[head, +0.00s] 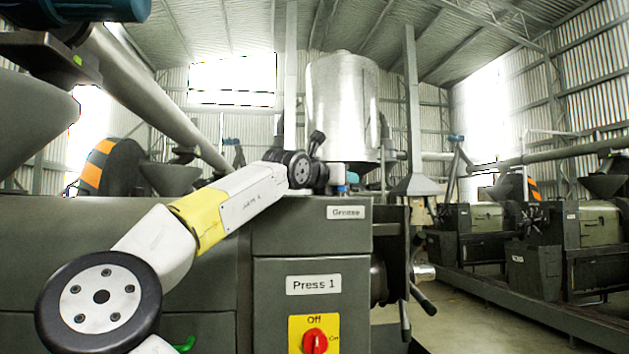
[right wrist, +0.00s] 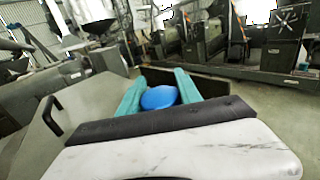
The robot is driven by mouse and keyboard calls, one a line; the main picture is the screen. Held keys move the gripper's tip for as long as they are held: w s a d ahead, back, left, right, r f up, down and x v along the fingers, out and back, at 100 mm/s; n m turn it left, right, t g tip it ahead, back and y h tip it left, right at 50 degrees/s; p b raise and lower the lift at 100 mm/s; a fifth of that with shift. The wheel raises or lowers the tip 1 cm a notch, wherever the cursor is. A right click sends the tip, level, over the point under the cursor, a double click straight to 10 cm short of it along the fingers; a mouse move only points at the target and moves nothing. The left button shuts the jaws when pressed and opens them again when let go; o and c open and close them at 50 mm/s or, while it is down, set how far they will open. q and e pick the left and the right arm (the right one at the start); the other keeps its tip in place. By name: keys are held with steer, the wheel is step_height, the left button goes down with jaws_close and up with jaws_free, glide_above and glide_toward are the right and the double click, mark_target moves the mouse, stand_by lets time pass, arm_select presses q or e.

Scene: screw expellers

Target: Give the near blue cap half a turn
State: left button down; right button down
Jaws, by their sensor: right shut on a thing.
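A round blue cap (right wrist: 160,98) sits between the two teal fingers of my right gripper (right wrist: 160,86) in the right wrist view. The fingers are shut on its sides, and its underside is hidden. In the head view an arm, white with a yellow band, reaches up from the lower left to the top of the press (head: 311,225) labelled "Grease" and "Press 1". My left gripper is not in view.
The press front carries a red knob (head: 315,341) on a yellow plate. A shiny metal hopper (head: 342,105) stands behind the arm's end. Dark pipes and a handle (head: 422,298) stick out at the press's right side. Open floor (head: 480,320) lies further right, before other machines.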

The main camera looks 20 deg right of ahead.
stand_by(0.5)
steer(key=c, duration=0.8)
jaws_free()
steer(key=shift+c, duration=0.2)
steer(key=shift+w+a+n+t+y, duration=0.2)
steer(key=shift+n+t+y, duration=0.75)
steer(key=shift+t+y, duration=0.1)
steer(key=shift+w+a+n+t+y, duration=0.15)
steer(key=shift+a+n+t+y, duration=0.05)
steer(key=shift+n+t+y, duration=0.8)
steer(key=shift+w+a+n+t+y, duration=0.2)
steer(key=shift+n+t+y, duration=0.4)
steer(key=shift+y, duration=0.45)
steer(key=shift+a+n+t+y, duration=0.2)
steer(key=shift+n+t+y, duration=0.25)
steer(key=shift+n+y, duration=0.55)
steer(key=shift+a+n+t+y, duration=0.2)
steer(key=shift+n+t+y, duration=0.35)
steer(key=shift+y, duration=0.75)
